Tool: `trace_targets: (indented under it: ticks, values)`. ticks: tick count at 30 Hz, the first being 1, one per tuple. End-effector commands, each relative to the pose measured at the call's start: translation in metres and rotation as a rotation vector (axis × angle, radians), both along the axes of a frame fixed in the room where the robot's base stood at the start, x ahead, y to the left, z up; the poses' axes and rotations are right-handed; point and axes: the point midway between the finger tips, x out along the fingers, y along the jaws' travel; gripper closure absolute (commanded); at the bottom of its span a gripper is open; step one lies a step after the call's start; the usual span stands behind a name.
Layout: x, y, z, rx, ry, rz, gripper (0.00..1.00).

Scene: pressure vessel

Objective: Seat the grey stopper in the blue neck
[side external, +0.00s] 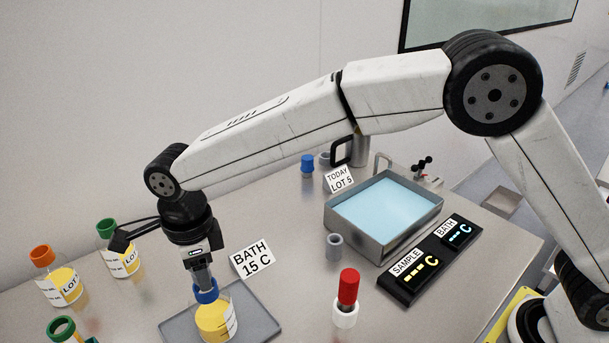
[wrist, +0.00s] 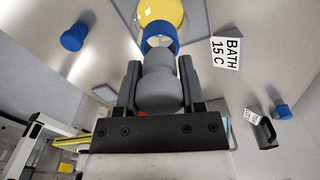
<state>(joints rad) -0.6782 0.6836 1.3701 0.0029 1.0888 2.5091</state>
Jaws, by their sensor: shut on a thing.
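A flask of yellow liquid (side external: 216,321) with a blue neck (side external: 206,292) stands on a grey tray (side external: 261,318). My gripper (side external: 202,277) points down right above the neck. In the wrist view, my gripper (wrist: 158,88) is shut on the grey stopper (wrist: 160,90), one finger on each side. The stopper's far end lies against the opening of the blue neck (wrist: 158,32), roughly in line with it. I cannot tell how far the stopper is inside the neck. Yellow liquid (wrist: 165,10) shows beyond the neck.
Flasks with orange (side external: 42,255) and green (side external: 107,229) necks stand at left. A "BATH 15 C" card (side external: 252,259) stands behind the tray. At right are a grey cup (side external: 334,246), a red-topped white holder (side external: 346,312), a water bath (side external: 331,219) and a display (side external: 410,290).

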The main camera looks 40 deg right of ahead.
Motion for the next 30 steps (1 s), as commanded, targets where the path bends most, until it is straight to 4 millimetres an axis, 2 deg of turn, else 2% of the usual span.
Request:
trace_targets:
  ticks: [30]
  values:
    - [0.0,0.0,-0.01,0.0,0.0,0.0,1.0]
